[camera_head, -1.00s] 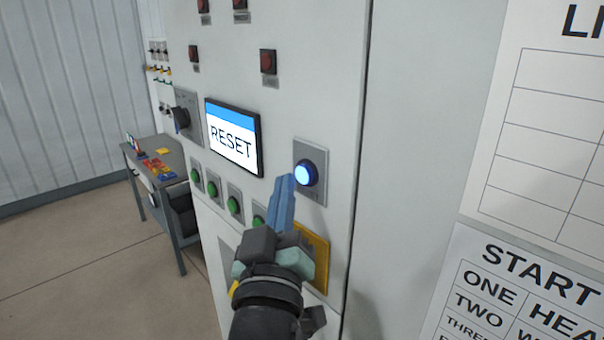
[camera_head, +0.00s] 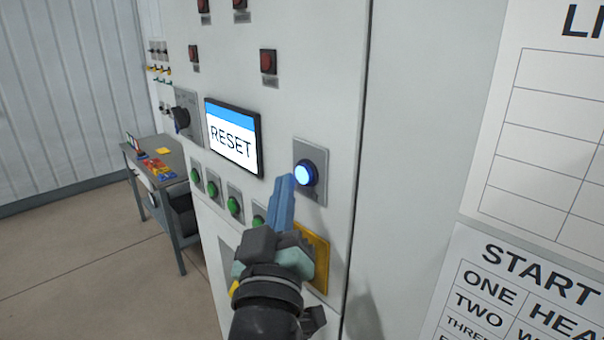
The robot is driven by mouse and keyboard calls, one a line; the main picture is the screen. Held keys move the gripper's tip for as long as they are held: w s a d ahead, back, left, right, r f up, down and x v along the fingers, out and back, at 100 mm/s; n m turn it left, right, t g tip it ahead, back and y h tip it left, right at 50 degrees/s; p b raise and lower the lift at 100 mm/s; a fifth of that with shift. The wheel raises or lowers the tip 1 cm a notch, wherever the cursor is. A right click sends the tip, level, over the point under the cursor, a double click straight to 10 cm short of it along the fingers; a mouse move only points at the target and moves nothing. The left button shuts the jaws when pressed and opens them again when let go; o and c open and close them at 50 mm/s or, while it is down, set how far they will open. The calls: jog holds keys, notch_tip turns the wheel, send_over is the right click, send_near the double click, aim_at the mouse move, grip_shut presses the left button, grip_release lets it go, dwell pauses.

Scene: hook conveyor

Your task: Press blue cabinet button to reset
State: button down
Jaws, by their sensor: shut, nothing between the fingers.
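The blue button (camera_head: 304,174) is lit and sits on a grey plate on the front of the white cabinet (camera_head: 330,75). A screen (camera_head: 232,137) to its left reads RESET. My gripper (camera_head: 287,179) is shut and empty, its blue fingers together and pointing up at the cabinet. The fingertips are just left of and slightly below the button in the picture. I cannot tell from this one view how far they are from the panel, and I see no clear contact with the button.
Green buttons (camera_head: 234,205) run in a row below the screen, partly behind my gripper. A yellow plate (camera_head: 318,262) is behind my gripper. Red indicators (camera_head: 268,62) and a dark rotary switch (camera_head: 181,118) are on the cabinet. A grey table (camera_head: 138,168) stands at left. Posters (camera_head: 535,130) hang at right.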

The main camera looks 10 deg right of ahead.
jog(key=shift+w+d, duration=0.1)
dwell(0.4)
jog(key=shift+w+d, duration=0.2)
jog(key=shift+d, duration=0.05)
jog(key=shift+w+d, duration=0.2)
jog(key=shift+d, duration=0.2)
dwell(0.8)
jog(key=shift+a, duration=0.1)
jog(key=shift+s+a, duration=0.45)
jog(key=shift+a, duration=0.1)
jog(key=shift+a, duration=0.1)
jog(key=s+a+b, duration=0.1)
jog(key=a, duration=0.1)
jog(key=s+a+b, duration=0.1)
jog(key=s+a, duration=0.1)
dwell(0.6)
